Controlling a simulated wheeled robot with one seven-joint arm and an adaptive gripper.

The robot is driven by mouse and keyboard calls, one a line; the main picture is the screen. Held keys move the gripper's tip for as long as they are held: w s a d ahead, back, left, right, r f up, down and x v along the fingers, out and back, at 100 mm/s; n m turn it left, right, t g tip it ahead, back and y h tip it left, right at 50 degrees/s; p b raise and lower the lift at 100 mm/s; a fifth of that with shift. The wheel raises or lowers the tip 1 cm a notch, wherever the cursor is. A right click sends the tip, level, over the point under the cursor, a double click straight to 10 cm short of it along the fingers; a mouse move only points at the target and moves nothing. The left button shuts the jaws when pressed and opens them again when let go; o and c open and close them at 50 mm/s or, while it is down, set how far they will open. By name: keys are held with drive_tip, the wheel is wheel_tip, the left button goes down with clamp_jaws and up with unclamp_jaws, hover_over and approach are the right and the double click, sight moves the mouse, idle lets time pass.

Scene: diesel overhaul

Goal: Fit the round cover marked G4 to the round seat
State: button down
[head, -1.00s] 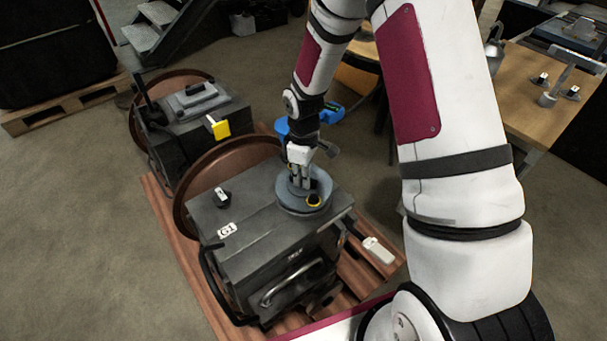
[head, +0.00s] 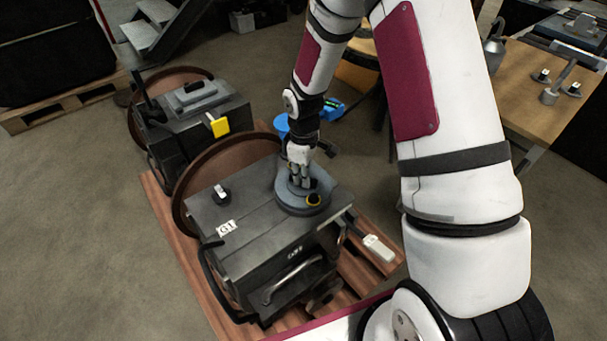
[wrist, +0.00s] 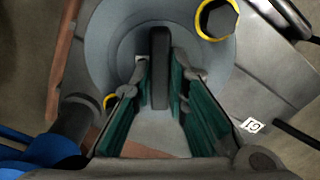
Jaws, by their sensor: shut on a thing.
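The round grey cover (head: 289,206) is at the right of the top of the near dark metal housing (head: 246,248). In the wrist view the cover (wrist: 105,52) fills the upper middle, with a dark upright bar handle (wrist: 159,66) across it. My gripper (head: 299,184) reaches down to the cover from above. In the wrist view the green-padded fingers of my gripper (wrist: 161,88) are closed on both sides of the bar handle. The round seat is hidden under the cover, and I cannot tell whether the cover lies flush. No G4 mark is readable.
Yellow-rimmed dark fittings (head: 314,200) sit at the cover's edge. A second housing (head: 198,125) stands behind on the wooden pallet (head: 180,248). A wooden table (head: 530,85) is at right.

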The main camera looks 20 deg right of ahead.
drive_tip(key=c, duration=1.5)
unclamp_jaws()
drive_tip(key=shift+r, duration=0.1)
wheel_tip(320, 180, up, 12)
drive_tip(key=shift+f, duration=0.1)
